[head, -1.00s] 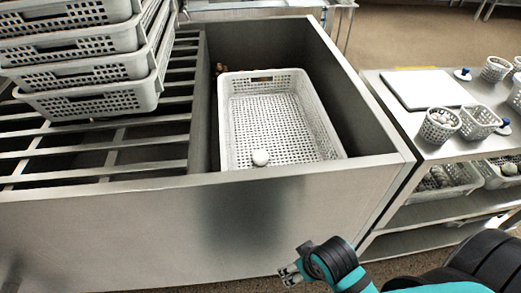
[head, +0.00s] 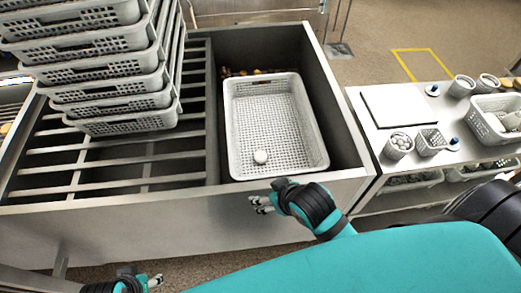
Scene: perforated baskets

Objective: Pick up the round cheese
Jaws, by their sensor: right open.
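The round cheese (head: 260,157) is a small pale disc. It lies in the near part of a white perforated basket (head: 235,125), inside the sunken bay of the metal counter. My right gripper (head: 262,204) is open and empty, just in front of the counter's near wall, below the cheese in the picture and apart from it. My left gripper (head: 153,282) shows only partly at the bottom edge, far from the cheese; its jaws are too small to read.
A tall stack of white baskets (head: 120,85) stands on the slatted rack (head: 150,150) at left. The counter's near wall (head: 170,225) rises between my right gripper and the basket. At right, a side table holds a white board (head: 400,105) and several small perforated containers.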

